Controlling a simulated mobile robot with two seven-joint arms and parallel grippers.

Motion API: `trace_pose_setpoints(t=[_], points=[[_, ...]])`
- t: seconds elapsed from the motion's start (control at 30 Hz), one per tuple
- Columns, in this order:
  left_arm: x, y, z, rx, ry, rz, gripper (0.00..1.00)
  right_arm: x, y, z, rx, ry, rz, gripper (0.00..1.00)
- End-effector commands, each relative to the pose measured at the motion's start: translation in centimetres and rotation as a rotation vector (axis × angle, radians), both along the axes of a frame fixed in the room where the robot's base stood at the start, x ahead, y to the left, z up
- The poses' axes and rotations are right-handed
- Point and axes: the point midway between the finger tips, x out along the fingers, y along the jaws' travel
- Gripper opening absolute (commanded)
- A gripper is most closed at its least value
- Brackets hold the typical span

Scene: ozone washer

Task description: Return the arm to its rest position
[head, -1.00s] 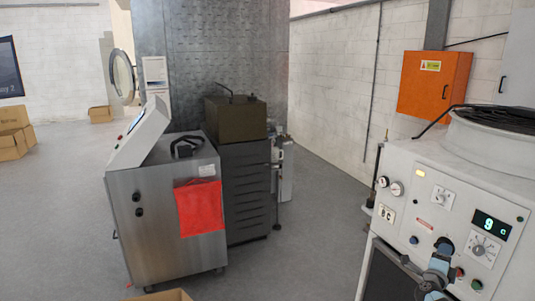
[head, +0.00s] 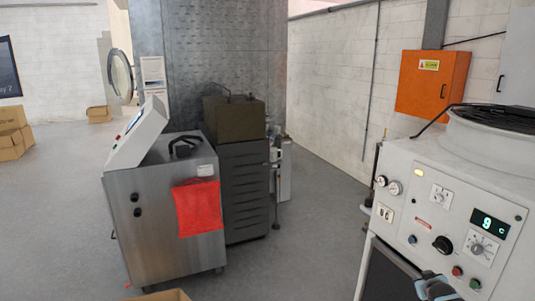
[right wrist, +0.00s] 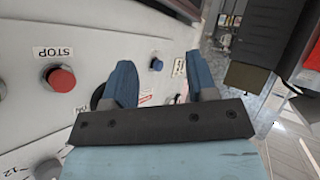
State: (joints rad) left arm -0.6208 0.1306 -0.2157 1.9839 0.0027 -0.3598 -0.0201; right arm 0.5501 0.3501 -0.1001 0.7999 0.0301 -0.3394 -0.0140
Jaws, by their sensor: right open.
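My right gripper (head: 434,287) shows at the bottom edge of the head view, low in front of the white machine (head: 425,187). In the right wrist view its two blue fingers (right wrist: 161,82) stand apart with nothing between them. The machine's front panel has a black knob (head: 443,245), now uncovered, above and clear of the gripper. In the right wrist view the black knob (right wrist: 97,96) is partly hidden behind the left finger. A red stop button (right wrist: 60,78) and a blue button (right wrist: 157,64) also show there. My left gripper is not in view.
A steel cabinet (head: 160,225) with a red cloth (head: 197,208) stands at the left, beside a dark drawer unit (head: 246,190). An orange box (head: 432,85) hangs on the back wall. Grey floor (head: 310,250) lies open between cabinet and machine. Cardboard boxes (head: 12,140) sit far left.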

Motion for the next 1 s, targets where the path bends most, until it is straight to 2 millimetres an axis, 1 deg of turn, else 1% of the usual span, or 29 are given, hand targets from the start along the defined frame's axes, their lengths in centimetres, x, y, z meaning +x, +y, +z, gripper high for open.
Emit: trace_pose_setpoints(t=[0.03, 0.1, 0.27, 0.37, 0.47, 0.5, 0.57, 0.6, 0.67, 0.7, 0.77, 0.8, 0.87, 0.9, 1.0], points=[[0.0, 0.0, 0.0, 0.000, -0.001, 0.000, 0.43, -0.7, 0.1, -0.9, -0.045, 0.045, 0.009, 0.52], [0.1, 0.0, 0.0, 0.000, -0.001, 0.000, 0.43, -2.3, 2.2, -2.5, -0.032, 0.040, 0.039, 0.52], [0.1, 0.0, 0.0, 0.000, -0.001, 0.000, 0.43, -6.1, 6.4, -5.4, -0.018, 0.046, 0.098, 0.52], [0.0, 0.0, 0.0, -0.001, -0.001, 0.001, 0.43, -9.3, 9.6, -7.4, -0.002, 0.051, 0.140, 0.52], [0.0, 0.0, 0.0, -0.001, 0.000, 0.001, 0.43, -13.4, 13.3, -9.3, 0.022, 0.057, 0.187, 0.52], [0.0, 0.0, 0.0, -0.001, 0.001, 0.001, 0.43, -15.5, 15.1, -10.0, 0.037, 0.060, 0.207, 0.52], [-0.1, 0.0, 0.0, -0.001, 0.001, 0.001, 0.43, -18.8, 17.8, -10.7, 0.061, 0.062, 0.239, 0.52], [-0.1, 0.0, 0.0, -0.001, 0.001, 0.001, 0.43, -21.2, 19.5, -11.1, 0.079, 0.064, 0.257, 0.52], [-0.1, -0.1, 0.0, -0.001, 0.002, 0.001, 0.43, -24.7, 22.1, -11.3, 0.109, 0.065, 0.282, 0.52], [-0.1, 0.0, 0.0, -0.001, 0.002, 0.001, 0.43, -27.1, 23.7, -11.2, 0.130, 0.065, 0.298, 0.52], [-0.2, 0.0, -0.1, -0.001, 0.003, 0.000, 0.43, -30.6, 26.0, -10.8, 0.164, 0.066, 0.318, 0.52], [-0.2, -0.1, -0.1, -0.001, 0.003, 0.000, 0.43, -32.9, 27.4, -10.3, 0.187, 0.065, 0.328, 0.52], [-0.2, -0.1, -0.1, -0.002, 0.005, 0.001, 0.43, -36.2, 29.2, -9.3, 0.220, 0.063, 0.339, 0.52], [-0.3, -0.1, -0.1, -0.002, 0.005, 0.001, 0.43, -38.1, 30.3, -8.6, 0.242, 0.062, 0.344, 0.52], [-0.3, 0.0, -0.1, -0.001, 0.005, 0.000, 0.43, -42.1, 32.3, -6.6, 0.287, 0.057, 0.352, 0.52]])
